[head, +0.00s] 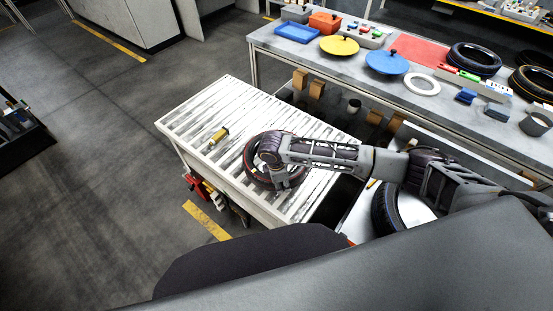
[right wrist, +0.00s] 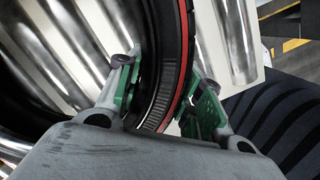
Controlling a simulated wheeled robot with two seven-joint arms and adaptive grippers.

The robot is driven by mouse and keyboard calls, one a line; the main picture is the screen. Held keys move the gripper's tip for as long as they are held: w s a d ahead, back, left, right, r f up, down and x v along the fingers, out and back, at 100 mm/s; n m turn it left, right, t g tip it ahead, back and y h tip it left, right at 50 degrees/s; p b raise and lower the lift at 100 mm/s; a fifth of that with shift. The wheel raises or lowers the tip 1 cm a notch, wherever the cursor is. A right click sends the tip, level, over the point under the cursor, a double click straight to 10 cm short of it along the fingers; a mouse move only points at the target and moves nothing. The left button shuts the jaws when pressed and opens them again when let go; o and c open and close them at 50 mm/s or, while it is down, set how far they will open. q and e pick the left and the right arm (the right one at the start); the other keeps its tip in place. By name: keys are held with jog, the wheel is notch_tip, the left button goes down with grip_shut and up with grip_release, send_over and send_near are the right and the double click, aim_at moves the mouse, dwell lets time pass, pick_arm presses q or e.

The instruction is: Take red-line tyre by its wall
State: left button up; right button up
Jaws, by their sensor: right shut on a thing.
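The red-line tyre (head: 250,170) is black with a thin red line and lies on the roller conveyor (head: 187,122). My right arm reaches over it from the right and hides part of it. My right gripper (head: 284,181) is at the tyre's near side. In the right wrist view the gripper (right wrist: 165,98) has one green-padded finger inside the tyre (right wrist: 172,45) and one outside. It is shut on the tyre's wall, beside the red line. My left gripper is not in view.
A yellow cylindrical object (head: 219,136) lies on the rollers left of the tyre. A grey workbench (head: 290,50) behind holds lids, trays and more tyres (head: 474,58). Another tyre (head: 385,212) is at the lower right, below my arm. The conveyor's left end is clear.

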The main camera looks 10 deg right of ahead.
jog(key=shift+c, duration=1.1)
jog(key=shift+w+r, duration=0.1)
grip_shut()
jog(key=shift+r, duration=0.15)
